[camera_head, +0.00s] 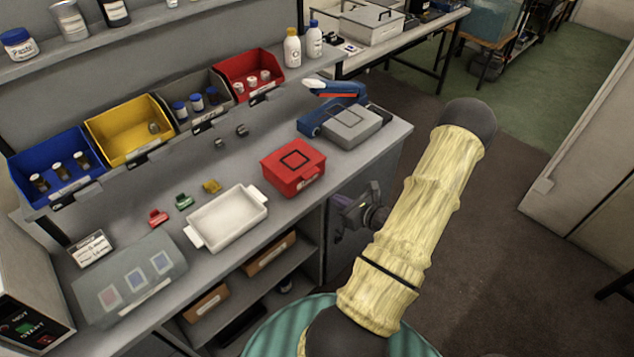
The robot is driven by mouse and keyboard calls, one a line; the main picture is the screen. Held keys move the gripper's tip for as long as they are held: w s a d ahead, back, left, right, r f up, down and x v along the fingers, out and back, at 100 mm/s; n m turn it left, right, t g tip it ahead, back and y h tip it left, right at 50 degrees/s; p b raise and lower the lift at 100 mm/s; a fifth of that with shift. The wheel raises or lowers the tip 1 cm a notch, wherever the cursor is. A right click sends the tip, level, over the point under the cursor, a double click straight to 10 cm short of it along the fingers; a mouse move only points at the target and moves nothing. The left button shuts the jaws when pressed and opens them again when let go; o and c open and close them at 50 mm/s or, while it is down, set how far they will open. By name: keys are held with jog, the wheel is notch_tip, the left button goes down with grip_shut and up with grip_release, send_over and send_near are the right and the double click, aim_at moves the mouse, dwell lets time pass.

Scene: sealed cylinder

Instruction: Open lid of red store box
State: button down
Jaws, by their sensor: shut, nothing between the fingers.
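The red store box (293,168) stands on the grey bench near its front edge. Its lid is shut and carries a dark square outline on top. A small pale label shows on its front face. My gripper (343,212) is to the right of and below the box in the picture, in front of the bench's cabinet side and apart from the box. It is shut and empty. My pale yellow arm rises to the right of it.
A white tray (227,217) sits left of the red box. A grey box (352,124) and a blue device (316,121) stand behind it. Open coloured bins, such as the yellow bin (122,122), line the bench's back. Floor to the right is clear.

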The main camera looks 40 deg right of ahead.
jog(key=p+x, duration=0.2)
jog(key=x, duration=0.7)
jog(key=shift+w+a+p, duration=0.1)
jog(key=shift+p, duration=0.25)
jog(key=r+p, duration=0.2)
jog(key=r, duration=0.1)
jog(key=shift+w, duration=0.35)
jog(key=shift+r, duration=0.35)
